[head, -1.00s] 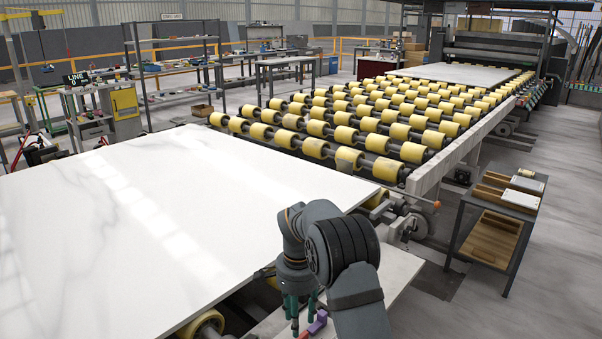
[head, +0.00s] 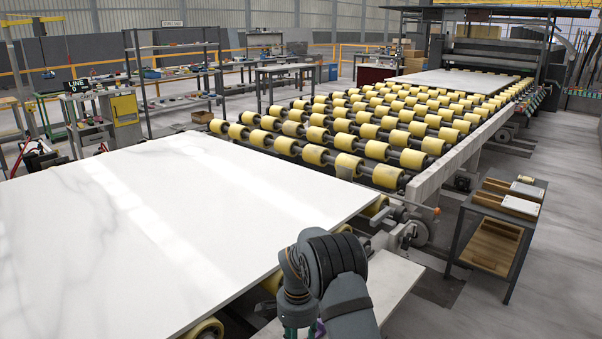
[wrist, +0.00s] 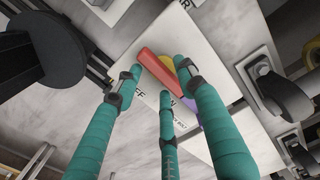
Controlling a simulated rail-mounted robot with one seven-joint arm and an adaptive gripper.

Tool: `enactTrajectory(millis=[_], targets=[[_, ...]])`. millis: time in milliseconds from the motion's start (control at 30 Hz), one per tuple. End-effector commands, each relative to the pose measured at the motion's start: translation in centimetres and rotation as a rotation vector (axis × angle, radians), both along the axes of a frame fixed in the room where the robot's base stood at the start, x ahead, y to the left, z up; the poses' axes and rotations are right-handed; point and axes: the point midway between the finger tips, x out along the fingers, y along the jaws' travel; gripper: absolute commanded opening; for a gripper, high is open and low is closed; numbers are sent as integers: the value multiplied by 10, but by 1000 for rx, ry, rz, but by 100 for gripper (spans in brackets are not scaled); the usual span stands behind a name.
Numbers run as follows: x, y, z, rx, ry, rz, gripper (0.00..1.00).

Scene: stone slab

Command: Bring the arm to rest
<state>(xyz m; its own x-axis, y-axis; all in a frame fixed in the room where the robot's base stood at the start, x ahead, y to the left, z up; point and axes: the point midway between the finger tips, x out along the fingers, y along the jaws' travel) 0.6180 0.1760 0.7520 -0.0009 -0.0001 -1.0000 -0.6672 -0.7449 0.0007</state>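My gripper (wrist: 160,82) has three teal fingers that stand apart, with no object clearly held between them. In the wrist view, a red bar (wrist: 155,66), a yellow piece (wrist: 169,66) and a purple piece (wrist: 193,108) show beyond the fingertips on a white lettered surface (wrist: 165,35). I cannot tell the gap between fingertips and pieces. In the head view, my dark arm (head: 335,275) is bent at the bottom centre, beside the slab's near right edge. The fingers are mostly cut off by the frame's bottom edge.
A large white stone slab (head: 150,220) fills the left. Yellow rollers (head: 350,140) run behind it to a machine with another slab (head: 458,80). A pale side shelf (head: 395,280) lies right of my arm. A small dark trolley (head: 495,225) stands at the right, with open floor around it.

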Motion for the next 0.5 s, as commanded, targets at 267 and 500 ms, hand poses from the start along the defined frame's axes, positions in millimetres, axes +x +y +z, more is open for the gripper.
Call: enactTrajectory(millis=[267,500], targets=[[2,0,32,2,-6,25,40],[2,0,83,2,-7,26,40]])
